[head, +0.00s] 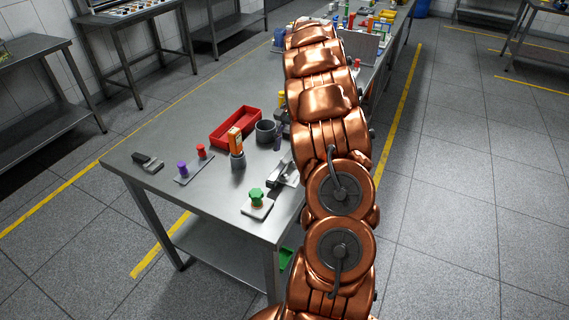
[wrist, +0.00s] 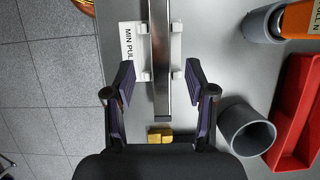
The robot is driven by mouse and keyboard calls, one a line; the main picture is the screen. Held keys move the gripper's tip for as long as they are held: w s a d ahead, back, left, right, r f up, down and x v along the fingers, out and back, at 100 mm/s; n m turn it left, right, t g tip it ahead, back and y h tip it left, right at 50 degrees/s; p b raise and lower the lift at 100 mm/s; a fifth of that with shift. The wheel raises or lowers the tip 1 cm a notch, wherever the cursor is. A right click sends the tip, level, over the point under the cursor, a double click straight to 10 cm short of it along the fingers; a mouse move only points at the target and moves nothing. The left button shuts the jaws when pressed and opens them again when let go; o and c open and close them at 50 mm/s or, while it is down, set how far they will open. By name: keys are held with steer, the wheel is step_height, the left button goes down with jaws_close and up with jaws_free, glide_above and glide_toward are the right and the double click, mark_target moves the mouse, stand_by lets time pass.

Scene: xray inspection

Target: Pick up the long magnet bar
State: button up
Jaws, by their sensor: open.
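The long magnet bar (wrist: 161,60) is a straight, shiny metal bar in the wrist view. It runs from the top edge down to between my fingers and lies across white holders on a white plate. My gripper (wrist: 160,80) is open, with one finger on each side of the bar's near end and a visible gap on both sides. I cannot tell the height of the fingers above the bar. In the head view, a metal piece on a light base (head: 285,172) shows beside my arm, which hides part of it.
A grey cup (wrist: 246,130) and a red tray (wrist: 297,110) stand right of my gripper in the wrist view. An orange device (wrist: 298,18) is at upper right. A yellow block (wrist: 160,135) lies below the bar's end. A green-knobbed piece (head: 257,197) sits near the table edge.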

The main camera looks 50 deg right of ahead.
mark_target(284, 161)
steer(key=shift+p+x, duration=0.6)
steer(key=shift+x, duration=1.4)
steer(key=shift+w, duration=0.1)
jaws_close()
